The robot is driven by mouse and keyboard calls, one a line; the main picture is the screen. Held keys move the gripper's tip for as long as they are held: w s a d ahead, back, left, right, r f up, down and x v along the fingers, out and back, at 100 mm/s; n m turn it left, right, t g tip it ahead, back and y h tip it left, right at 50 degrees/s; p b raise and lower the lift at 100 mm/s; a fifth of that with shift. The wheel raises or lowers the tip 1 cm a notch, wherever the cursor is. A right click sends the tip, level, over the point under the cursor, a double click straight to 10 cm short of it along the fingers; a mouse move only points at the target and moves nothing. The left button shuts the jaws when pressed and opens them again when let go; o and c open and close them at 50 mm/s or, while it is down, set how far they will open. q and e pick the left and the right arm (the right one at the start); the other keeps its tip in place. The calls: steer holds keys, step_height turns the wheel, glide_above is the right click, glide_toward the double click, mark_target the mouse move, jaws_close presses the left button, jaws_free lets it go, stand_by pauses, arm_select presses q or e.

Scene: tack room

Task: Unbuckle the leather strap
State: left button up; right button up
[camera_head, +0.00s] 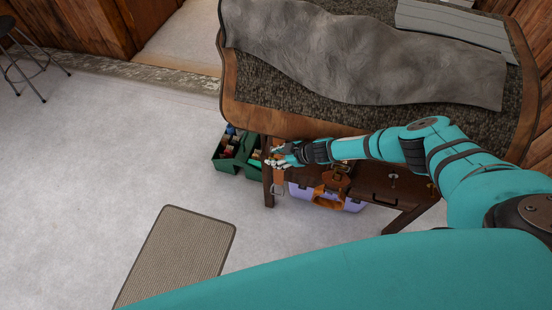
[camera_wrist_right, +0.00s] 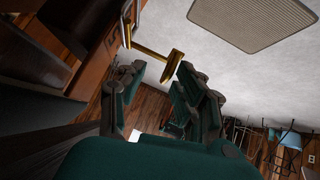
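A brown leather strap (camera_head: 279,174) hangs at the table's front left corner, with a metal buckle (camera_head: 277,189) at its lower end. In the right wrist view a gold metal buckle frame (camera_wrist_right: 153,53) shows just beyond the fingertips. My right gripper (camera_head: 283,158) is at the strap's upper part in the head view, and covers some of it. I cannot tell whether a fingertip touches the buckle. My left gripper is not in view.
A wooden table (camera_head: 250,119) bears a grey cloth (camera_head: 350,60). Under it are a lilac box (camera_head: 352,204) and an orange-brown leather piece (camera_head: 327,200). A green crate (camera_head: 228,165) stands left of the strap.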

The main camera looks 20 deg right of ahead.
steer(key=shift+s+a+f, duration=0.1)
steer(key=shift+f, duration=0.05)
stand_by(0.3)
steer(key=shift+s+d+r, duration=0.15)
steer(key=shift+d+r, duration=0.1)
steer(key=s+d, duration=0.8)
steer(key=shift+s+d+r, duration=0.2)
steer(key=shift+s+d, duration=0.15)
